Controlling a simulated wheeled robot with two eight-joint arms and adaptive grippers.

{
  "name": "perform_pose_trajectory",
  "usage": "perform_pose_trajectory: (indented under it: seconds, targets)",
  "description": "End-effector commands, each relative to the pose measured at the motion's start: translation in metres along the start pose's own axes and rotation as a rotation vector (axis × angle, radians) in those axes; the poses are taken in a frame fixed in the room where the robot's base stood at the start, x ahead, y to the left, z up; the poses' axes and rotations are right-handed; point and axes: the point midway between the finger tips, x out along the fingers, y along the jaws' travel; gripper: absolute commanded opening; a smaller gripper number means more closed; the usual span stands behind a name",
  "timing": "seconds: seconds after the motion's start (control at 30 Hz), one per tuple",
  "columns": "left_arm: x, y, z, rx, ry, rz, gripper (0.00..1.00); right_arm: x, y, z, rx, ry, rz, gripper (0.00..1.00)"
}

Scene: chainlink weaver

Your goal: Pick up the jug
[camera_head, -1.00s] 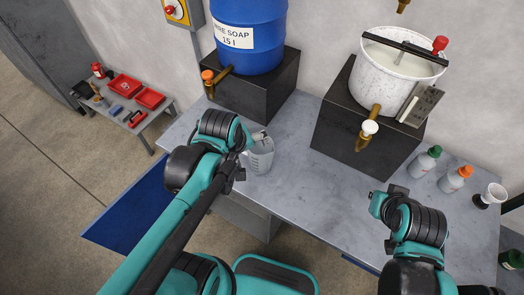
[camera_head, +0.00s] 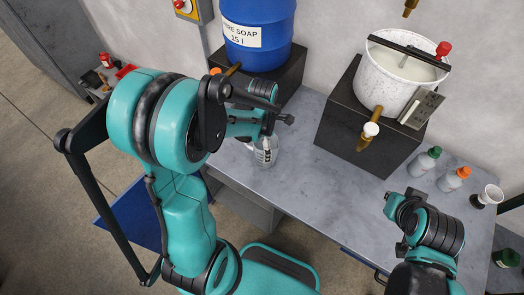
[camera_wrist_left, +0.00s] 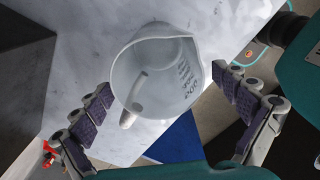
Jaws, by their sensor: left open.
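The jug (camera_head: 264,156) is a clear measuring jug with dark markings, standing upright on the grey table. In the left wrist view the jug (camera_wrist_left: 150,70) is seen from above, its mouth open and its handle toward the bottom of the picture. My left gripper (camera_wrist_left: 166,88) is open, with one padded finger on each side of the jug and gaps visible between. In the head view my left gripper (camera_head: 268,122) is over the jug and hides its upper part. My right gripper (camera_head: 392,205) is above the table's right part; its fingers are too unclear to read.
A blue soap barrel (camera_head: 258,35) with a tap stands on a black block behind the jug. A white bucket (camera_head: 385,80) with a brass tap stands on another block to the right. Small bottles (camera_head: 424,162) stand at the right. The table's middle (camera_head: 310,195) is clear.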

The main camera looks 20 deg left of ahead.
Motion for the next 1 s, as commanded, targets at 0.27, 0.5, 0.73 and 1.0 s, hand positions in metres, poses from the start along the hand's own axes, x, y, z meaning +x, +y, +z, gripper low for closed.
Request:
perform_pose_trajectory:
  seconds: [0.27, 0.5, 0.73, 1.0]
  targets:
    - [0.029, 0.001, 0.0, 0.001, 0.0, 0.001, 0.98, 0.008, 0.0, 0.006, 0.0, 0.0, 0.0, 0.0]
    - [0.028, 0.001, 0.0, 0.001, 0.0, 0.001, 0.85, 0.008, 0.0, 0.005, 0.0, 0.0, 0.0, 0.0]
    - [0.028, 0.001, 0.0, 0.001, 0.0, 0.001, 0.41, 0.008, 0.0, 0.005, 0.0, 0.0, 0.0, 0.0]
    - [0.027, 0.0, 0.0, 0.002, 0.0, 0.001, 0.41, 0.007, 0.0, 0.005, 0.0, 0.0, 0.0, 0.0]
